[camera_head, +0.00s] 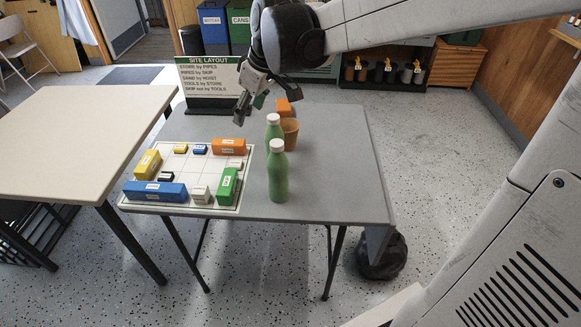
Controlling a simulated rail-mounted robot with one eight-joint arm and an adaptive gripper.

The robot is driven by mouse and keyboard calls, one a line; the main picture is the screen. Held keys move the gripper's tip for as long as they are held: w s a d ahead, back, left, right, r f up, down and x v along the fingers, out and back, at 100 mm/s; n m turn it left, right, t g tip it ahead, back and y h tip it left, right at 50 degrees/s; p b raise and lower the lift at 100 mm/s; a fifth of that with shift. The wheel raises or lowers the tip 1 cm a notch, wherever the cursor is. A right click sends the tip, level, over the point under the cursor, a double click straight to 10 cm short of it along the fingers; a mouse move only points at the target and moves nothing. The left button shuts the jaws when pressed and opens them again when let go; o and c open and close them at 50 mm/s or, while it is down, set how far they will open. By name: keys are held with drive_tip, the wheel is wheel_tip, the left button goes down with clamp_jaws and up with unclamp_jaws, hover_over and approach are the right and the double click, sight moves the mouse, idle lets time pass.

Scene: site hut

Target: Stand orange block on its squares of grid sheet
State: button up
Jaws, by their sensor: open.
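The pale grid sheet (183,165) lies on the left part of the grey table. A long orange block (228,146) with a white label lies at the sheet's far right edge.
Yellow (148,164), blue (155,191), grey (200,194) and green (228,187) blocks line the sheet, with several small blocks inside. Two green bottles (278,172) stand right of it. A layout sign (209,82) stands behind. The table's right side is clear.

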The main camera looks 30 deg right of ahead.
drive_tip(key=s+d+f+m+t+h, duration=0.1)
drive_tip(key=s+m, duration=0.5)
drive_tip(key=s, duration=1.7)
drive_tip(key=shift+f+m+t+h, duration=0.4)
drive_tip(key=shift+t+h, duration=0.1)
drive_tip(key=shift+t, duration=0.6)
